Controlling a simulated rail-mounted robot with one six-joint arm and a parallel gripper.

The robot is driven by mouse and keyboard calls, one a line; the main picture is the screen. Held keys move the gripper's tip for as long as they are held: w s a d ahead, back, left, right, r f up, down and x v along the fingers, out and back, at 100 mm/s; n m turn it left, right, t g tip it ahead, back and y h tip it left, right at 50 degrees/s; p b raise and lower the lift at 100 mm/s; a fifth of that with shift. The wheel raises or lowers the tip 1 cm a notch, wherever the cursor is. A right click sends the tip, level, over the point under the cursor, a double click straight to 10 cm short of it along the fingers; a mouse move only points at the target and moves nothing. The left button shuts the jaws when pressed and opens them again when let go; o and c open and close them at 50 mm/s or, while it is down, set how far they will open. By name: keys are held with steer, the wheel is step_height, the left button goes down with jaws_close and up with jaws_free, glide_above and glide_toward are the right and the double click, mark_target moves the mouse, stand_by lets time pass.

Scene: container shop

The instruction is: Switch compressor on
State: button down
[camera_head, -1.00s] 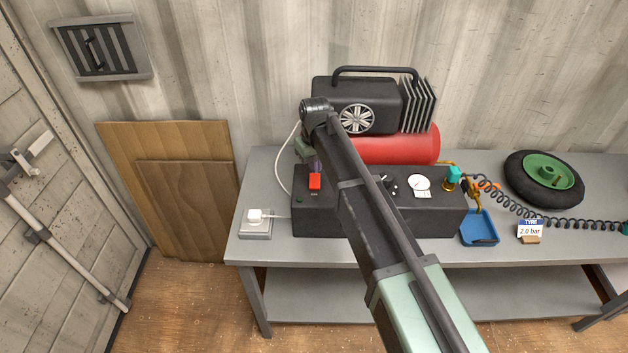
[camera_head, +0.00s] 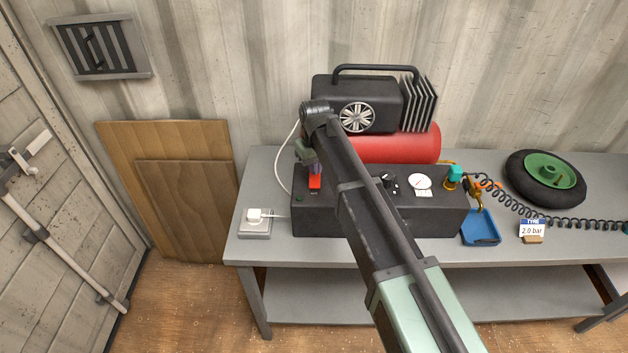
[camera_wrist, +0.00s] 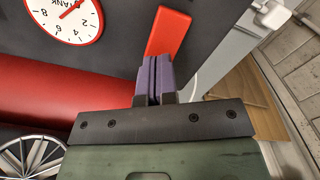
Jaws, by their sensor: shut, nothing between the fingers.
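The compressor has a black control box (camera_head: 425,215) on a grey workbench, with a red tank (camera_head: 385,150) and a black motor behind it. A red rocker switch (camera_head: 315,183) is on the left of the box; it also shows in the wrist view (camera_wrist: 168,31). My gripper (camera_head: 317,168) is over the switch's far end.
A white plug sits in a socket box (camera_head: 254,224) left of the compressor. A dial gauge (camera_head: 420,182), hose fitting (camera_head: 454,175), blue tray (camera_head: 480,228), pressure card (camera_head: 531,230) and wheel (camera_head: 545,178) are to the right. My arm crosses the box's middle.

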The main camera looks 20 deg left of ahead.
steer(key=shift+f+b, duration=0.65)
steer(key=shift+f, duration=0.05)
step_height(320, 180, up, 7)
steer(key=p, duration=0.7)
steer(key=shift+r, duration=0.15)
